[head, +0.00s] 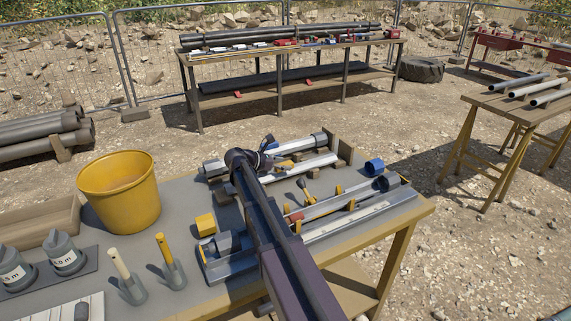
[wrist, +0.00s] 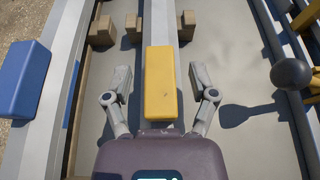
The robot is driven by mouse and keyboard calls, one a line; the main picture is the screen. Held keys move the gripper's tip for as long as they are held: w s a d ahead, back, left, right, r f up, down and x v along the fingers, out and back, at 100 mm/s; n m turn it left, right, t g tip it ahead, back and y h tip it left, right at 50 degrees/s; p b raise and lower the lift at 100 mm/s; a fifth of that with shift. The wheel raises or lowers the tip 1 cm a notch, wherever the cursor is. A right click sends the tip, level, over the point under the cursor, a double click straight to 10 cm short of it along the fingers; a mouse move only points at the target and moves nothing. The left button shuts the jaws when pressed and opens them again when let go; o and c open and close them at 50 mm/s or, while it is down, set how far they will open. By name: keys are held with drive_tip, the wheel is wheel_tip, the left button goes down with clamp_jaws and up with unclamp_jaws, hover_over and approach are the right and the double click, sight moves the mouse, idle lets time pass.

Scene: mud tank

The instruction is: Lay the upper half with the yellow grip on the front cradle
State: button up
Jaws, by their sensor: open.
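The half with the yellow grip is a long pale grey bar; in the wrist view its yellow grip (wrist: 160,85) is in the middle and the bar (wrist: 160,20) runs away between wooden blocks (wrist: 134,27). My gripper (wrist: 159,78) is open, one finger on each side of the yellow grip, with visible gaps. In the head view this half (head: 312,165) lies at the back of the table; my arm hides its grip and my gripper. The front cradle appears to be the long grey assembly with yellow posts (head: 351,205) nearer the front edge; my arm covers part of it.
Another bar with a blue grip (wrist: 25,75) lies left of my gripper in the wrist view. A lever with a black ball knob (wrist: 290,73) stands to the right. A yellow bucket (head: 120,190), a yellow block (head: 205,224) and a blue ring (head: 374,166) are on the table.

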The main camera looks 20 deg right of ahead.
drive_tip(key=shift+r+p, duration=0.4)
drive_tip(key=shift+r, duration=0.1)
wheel_tip(320, 180, up, 4)
drive_tip(key=p, duration=0.4)
hover_over(259, 176)
drive_tip(key=shift+s, duration=0.1)
drive_tip(key=shift+v, duration=0.85)
drive_tip(key=shift+f, duration=0.1)
